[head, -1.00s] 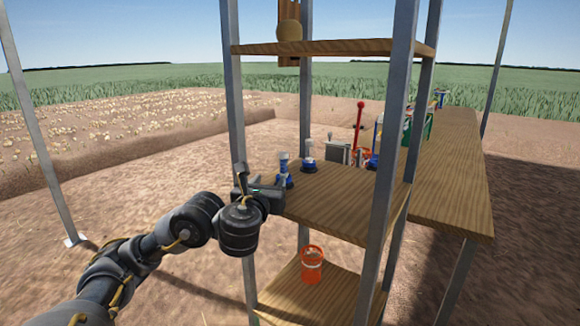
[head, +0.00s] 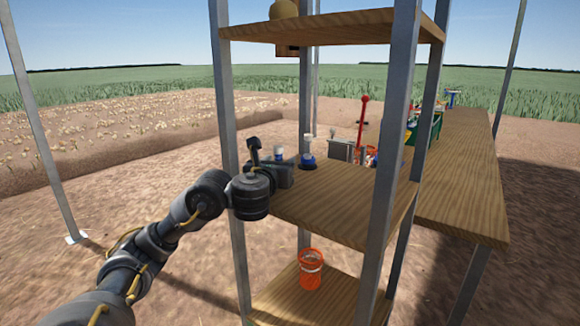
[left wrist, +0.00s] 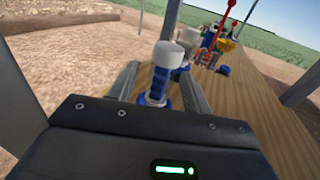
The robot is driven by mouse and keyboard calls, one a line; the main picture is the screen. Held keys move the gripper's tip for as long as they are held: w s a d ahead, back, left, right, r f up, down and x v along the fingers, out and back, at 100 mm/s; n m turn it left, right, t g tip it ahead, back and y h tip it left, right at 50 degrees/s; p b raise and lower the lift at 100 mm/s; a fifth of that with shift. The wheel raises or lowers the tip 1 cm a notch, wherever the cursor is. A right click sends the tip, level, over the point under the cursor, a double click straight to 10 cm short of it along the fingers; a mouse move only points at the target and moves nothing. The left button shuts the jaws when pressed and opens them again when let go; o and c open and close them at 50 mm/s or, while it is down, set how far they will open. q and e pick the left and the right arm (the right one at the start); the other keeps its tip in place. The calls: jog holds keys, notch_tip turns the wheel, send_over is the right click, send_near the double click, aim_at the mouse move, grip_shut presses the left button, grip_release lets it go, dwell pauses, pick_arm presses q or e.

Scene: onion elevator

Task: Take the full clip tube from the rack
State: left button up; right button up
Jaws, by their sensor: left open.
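The rack (head: 335,205) is a metal-post frame with wooden shelves. Two white-capped tubes with blue parts stand upright on its middle shelf: a nearer one (head: 279,152) and another to its right (head: 308,161). My left gripper (head: 268,164) is at the shelf's left edge, hiding the lower part of the nearer tube. My right gripper is not in view.
An orange bucket (head: 311,269) stands on the lower shelf. A grey box (head: 341,149) and a red-knobbed lever (head: 362,122) are behind the tubes. A long wooden table (head: 465,175) extends at right. Rack posts (head: 392,160) flank the shelf; its front right is clear.

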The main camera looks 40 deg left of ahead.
aim_at(278, 146)
pick_arm(q)
jog(key=shift+a, duration=0.3)
jog(key=shift+r, duration=0.1)
jog(key=shift+d+r, duration=0.2)
jog(key=shift+c, duration=0.3)
jog(key=shift+w+d+f, duration=0.1)
jog(key=shift+w, duration=0.05)
jog(key=c, duration=1)
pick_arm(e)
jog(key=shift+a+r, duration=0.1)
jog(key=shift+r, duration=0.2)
pick_arm(q)
jog(key=shift+r, duration=0.2)
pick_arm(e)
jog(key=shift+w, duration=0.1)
